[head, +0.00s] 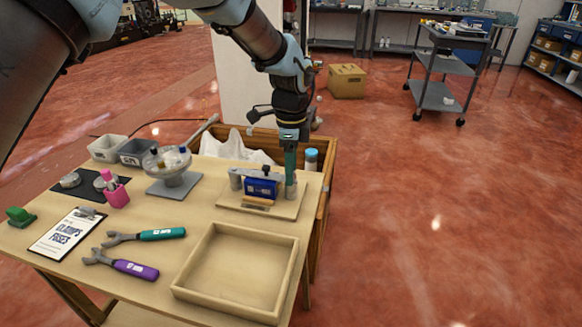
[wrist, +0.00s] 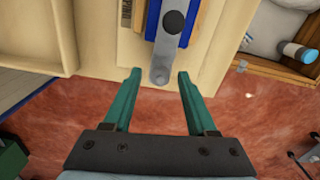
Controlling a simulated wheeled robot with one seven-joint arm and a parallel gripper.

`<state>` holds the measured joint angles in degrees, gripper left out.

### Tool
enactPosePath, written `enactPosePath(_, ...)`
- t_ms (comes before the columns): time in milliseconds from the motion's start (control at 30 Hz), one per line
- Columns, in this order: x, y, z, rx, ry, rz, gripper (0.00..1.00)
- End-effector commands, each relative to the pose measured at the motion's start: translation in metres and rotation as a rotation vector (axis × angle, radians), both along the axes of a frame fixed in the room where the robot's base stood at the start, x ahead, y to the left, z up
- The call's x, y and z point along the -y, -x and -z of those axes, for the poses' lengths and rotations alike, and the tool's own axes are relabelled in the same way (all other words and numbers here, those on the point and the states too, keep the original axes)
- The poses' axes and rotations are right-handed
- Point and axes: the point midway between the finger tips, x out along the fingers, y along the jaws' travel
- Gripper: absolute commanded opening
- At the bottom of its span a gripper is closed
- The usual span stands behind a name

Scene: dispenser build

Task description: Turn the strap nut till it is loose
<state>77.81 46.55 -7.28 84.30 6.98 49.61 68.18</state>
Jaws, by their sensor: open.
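A blue block (head: 261,187) sits on a pale wooden board (head: 228,201) at the table's right side, with a grey strap across its top. In the wrist view the strap (wrist: 165,50) carries a round black knob (wrist: 174,22), which looks like the strap nut. The strap's near end has a small round spot and reaches between my fingertips. My gripper (head: 290,180), with teal fingers, is at the right end of the board. In the wrist view my gripper (wrist: 157,76) is open, one finger each side of the strap end. I cannot tell whether they touch it.
An empty wooden tray (head: 284,285) lies in front. Two wrenches, teal (head: 160,234) and purple (head: 135,269), lie left of it. A grey stand (head: 174,185) with bottles stands left of the board. A wooden crate (head: 327,172) with a blue-capped bottle (head: 311,158) adjoins the table's far side.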

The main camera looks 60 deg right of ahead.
Motion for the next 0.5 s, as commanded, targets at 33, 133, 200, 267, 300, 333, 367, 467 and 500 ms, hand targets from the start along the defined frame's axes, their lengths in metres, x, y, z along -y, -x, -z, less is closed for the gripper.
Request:
enactPosePath(33,0.0000,0.0000,-0.0001,0.000,0.000,0.000,0.57)
enactPosePath(133,0.0000,-0.0001,-0.0003,0.000,0.000,0.000,0.47)
enactPosePath(200,0.0000,-0.0001,-0.0004,0.000,0.000,0.000,0.40)
enactPosePath(267,0.0000,-0.0001,-0.0004,0.000,0.000,0.000,0.33)
enactPosePath(300,0.0000,-0.0001,-0.0004,0.000,0.000,0.000,0.28)
enactPosePath(333,0.0001,0.0000,-0.0005,0.000,0.000,0.000,0.25)
enactPosePath(367,0.0000,-0.0001,-0.0005,0.000,0.000,0.000,0.21)
enactPosePath(467,0.0000,-0.0001,-0.0005,0.000,0.000,0.000,0.10)
enactPosePath(500,0.0000,-0.0001,-0.0005,0.000,0.000,0.000,0.06)
